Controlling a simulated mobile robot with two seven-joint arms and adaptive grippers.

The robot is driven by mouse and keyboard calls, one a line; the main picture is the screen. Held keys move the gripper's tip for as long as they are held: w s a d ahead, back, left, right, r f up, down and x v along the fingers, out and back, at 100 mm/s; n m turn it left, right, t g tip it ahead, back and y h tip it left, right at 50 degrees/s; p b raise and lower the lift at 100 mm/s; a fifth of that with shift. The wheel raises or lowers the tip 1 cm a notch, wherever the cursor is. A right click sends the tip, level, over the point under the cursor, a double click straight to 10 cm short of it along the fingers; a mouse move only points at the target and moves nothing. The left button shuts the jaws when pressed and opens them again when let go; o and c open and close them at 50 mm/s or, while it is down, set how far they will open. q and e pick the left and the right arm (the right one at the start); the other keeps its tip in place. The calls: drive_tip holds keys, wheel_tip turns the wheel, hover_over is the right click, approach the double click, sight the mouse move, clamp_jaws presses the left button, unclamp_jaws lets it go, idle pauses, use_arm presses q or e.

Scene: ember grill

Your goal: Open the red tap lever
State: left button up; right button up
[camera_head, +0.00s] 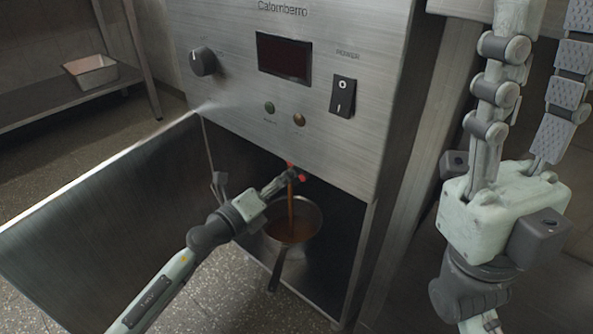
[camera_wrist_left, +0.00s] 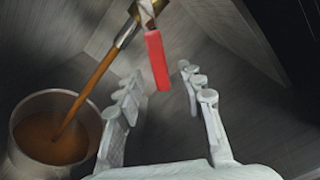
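The red tap lever (camera_wrist_left: 157,60) shows in the left wrist view beside the metal tap (camera_wrist_left: 128,32). Small red parts of the lever (camera_head: 302,178) show in the head view inside the open cabinet. Brown liquid (camera_wrist_left: 88,88) streams from the tap into a pot (camera_wrist_left: 22,108) with brown liquid in it. The pot (camera_head: 317,218) stands below the tap in the head view. My left gripper (camera_wrist_left: 165,82) is open, with the lever between the lines of its fingers; contact is not clear. It also shows in the head view (camera_head: 286,182). My right gripper (camera_head: 538,70) is raised and open, away from the tap.
The cabinet door (camera_head: 105,210) stands open at the left. Above the opening is a steel panel with a knob (camera_head: 203,61), a dark display (camera_head: 284,58) and a power switch (camera_head: 342,96). A tray (camera_head: 92,72) sits on a shelf at the far left.

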use_arm(q)
drive_tip(key=v, duration=0.8)
drive_tip(key=shift+s, duration=0.15)
drive_tip(key=shift+a, duration=0.1)
